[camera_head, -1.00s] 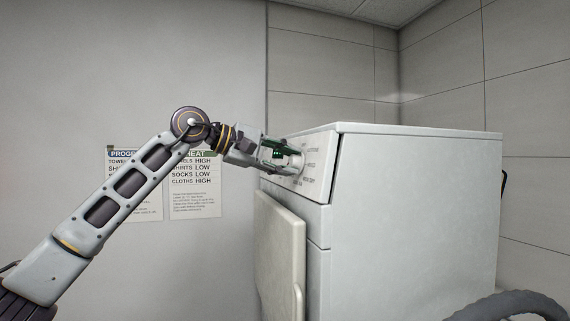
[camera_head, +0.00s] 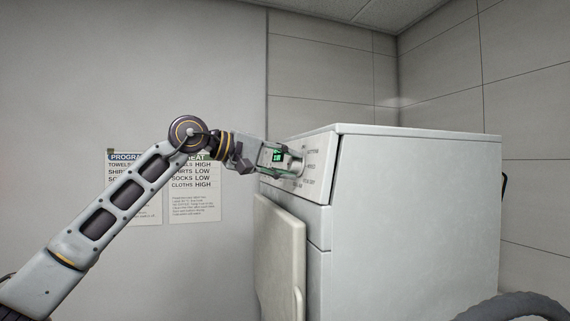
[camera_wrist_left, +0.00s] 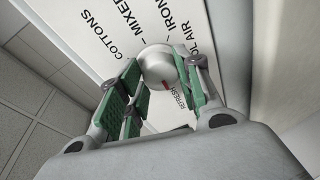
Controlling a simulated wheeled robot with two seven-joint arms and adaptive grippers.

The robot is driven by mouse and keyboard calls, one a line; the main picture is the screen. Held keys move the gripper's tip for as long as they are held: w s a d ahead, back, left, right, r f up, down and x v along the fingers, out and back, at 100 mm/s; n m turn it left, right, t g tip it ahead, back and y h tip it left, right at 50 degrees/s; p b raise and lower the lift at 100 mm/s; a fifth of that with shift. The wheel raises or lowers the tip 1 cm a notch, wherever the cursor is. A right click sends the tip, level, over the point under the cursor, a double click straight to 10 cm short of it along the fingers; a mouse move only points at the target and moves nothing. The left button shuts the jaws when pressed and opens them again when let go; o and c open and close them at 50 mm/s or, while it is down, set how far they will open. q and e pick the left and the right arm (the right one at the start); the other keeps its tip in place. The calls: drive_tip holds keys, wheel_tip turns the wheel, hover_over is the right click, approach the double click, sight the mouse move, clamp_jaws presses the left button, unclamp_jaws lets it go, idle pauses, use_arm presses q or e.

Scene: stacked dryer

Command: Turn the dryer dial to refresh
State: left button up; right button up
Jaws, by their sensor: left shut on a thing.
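The round grey-white dial (camera_wrist_left: 158,66) sits on the dryer's white control panel (camera_wrist_left: 88,22). Printed labels, including COTTONS and REFRESH (camera_wrist_left: 181,97), surround it. A red mark shows on the dial's edge, on the side toward the REFRESH label. My left gripper (camera_wrist_left: 165,84) is shut on the dial, with its green-padded fingers on either side. In the head view, my left gripper (camera_head: 292,160) reaches the panel of the white dryer (camera_head: 415,200) from the left and hides most of the dial. My right gripper is not in view.
The dryer's door (camera_head: 280,255) is below the panel and stands out from the front. Two printed sheets, one a heat chart (camera_head: 195,205), hang on the wall behind my left arm.

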use_arm(q)
drive_tip(key=shift+f, duration=0.15)
drive_tip(key=o, duration=1)
drive_tip(key=shift+w, duration=0.1)
drive_tip(key=shift+o, duration=0.2)
drive_tip(key=shift+a, duration=0.1)
drive_tip(key=v, duration=1.2)
